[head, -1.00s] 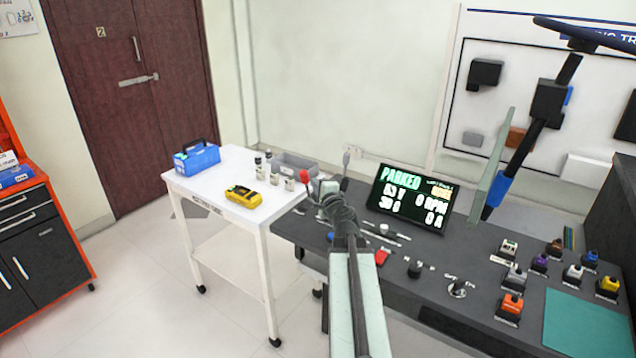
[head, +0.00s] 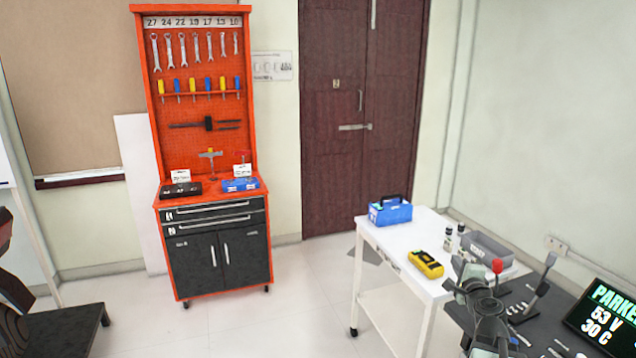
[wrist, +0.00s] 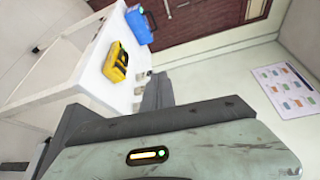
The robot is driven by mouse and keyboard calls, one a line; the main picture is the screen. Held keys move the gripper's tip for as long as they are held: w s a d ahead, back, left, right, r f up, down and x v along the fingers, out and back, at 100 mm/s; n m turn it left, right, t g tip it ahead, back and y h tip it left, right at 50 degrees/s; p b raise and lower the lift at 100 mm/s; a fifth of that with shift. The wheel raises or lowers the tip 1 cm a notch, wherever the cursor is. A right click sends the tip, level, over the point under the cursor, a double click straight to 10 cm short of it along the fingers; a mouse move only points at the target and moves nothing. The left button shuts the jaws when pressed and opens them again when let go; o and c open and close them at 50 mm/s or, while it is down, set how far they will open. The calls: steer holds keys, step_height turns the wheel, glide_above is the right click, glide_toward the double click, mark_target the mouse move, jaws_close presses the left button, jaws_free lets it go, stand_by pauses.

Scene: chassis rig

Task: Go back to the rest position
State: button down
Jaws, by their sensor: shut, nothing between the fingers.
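My gripper (head: 474,283) is at the lower right of the head view, with grey-green arm links below it. It is shut and empty, in front of the dark bench and near the white table's (head: 385,245) right end in the picture. In the wrist view, my gripper's dark grey jaw (wrist: 158,100) lies across the middle, above a pale green housing with a lit orange and green indicator. The white table (wrist: 75,78) lies beyond it, on the left. My fingertips are hard to make out in both views.
A dark bench with a PARKED display (head: 603,318) is at right. An orange tool cabinet (head: 212,205) stands left. Floor between cabinet and table is clear.

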steer(key=w+a+f+n+g+y+p, duration=0.15)
steer(key=a+n+g+y+p, duration=0.6)
steer(key=a, duration=2.35)
steer(key=s+a+f+n+g, duration=0.4)
steer(key=s+a+f+n, duration=0.35)
steer(key=n, duration=0.35)
steer(key=s+d+f+n+g+h, duration=0.1)
steer(key=s+d+f+g+h, duration=0.1)
steer(key=s, duration=0.3)
steer(key=s+d+f+n+g+h, duration=0.1)
steer(key=s+d+g+h, duration=0.1)
steer(key=s+d, duration=0.3)
steer(key=shift+s+d+f+n+g, duration=0.35)
steer(key=shift+s+f+g, duration=0.1)
steer(key=shift+s, duration=0.1)
